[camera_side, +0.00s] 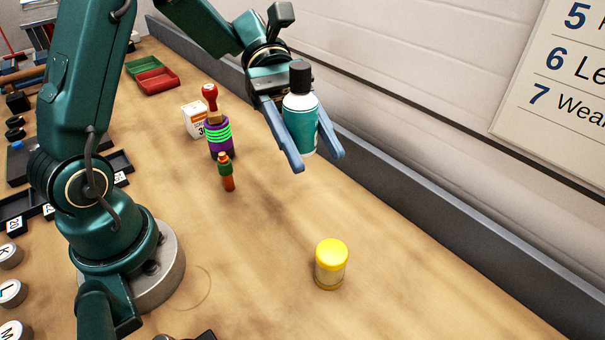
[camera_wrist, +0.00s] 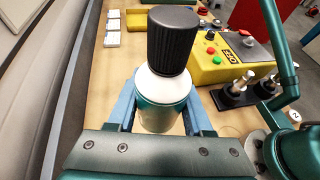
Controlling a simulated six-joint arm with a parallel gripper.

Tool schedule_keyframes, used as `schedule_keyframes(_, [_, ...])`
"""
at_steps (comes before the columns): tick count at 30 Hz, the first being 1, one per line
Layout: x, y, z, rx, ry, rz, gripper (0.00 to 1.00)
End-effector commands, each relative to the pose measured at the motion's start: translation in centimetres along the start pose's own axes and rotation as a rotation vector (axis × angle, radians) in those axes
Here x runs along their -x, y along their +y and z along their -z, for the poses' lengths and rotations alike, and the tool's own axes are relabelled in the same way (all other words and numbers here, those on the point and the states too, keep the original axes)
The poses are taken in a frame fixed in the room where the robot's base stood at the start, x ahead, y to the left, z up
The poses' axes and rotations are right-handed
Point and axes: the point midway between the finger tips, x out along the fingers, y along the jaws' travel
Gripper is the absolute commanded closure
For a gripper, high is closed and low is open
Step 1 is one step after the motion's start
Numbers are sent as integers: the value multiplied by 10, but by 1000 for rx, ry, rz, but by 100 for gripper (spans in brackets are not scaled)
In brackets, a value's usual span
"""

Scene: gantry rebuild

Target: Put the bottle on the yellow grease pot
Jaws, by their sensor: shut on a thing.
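The bottle (camera_side: 300,112) is white and teal with a black cap. It is upright between the blue fingers of my gripper (camera_side: 318,160), which is shut on it and holds it above the bench. In the wrist view the bottle (camera_wrist: 168,80) fills the middle, between the blue fingers of my gripper (camera_wrist: 160,112). The yellow grease pot (camera_side: 331,264) stands upright on the bench, with a yellow lid and a paler body. It is apart from the bottle, nearer the camera and lower in the side view. I cannot make out the pot in the wrist view.
A purple and green stack with a red knob (camera_side: 211,130), a small orange and green piece (camera_side: 226,172) and a white box (camera_side: 195,120) stand left of the gripper. Red (camera_side: 157,80) and green trays lie behind. A grey rail (camera_side: 400,180) edges the bench. The bench around the pot is clear.

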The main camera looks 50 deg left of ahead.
Motion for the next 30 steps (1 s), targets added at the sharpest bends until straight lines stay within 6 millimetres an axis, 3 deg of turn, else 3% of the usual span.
schedule_keyframes(6, [-58,-3,7,3,-2,12,100])
schedule_keyframes(12, [-100,-2,14,0,-1,9,100])
schedule_keyframes(19, [-115,-1,20,3,1,2,100])
schedule_keyframes(25, [-125,-2,45,6,1,3,100])
schedule_keyframes(30, [-128,-2,54,1,2,1,100])
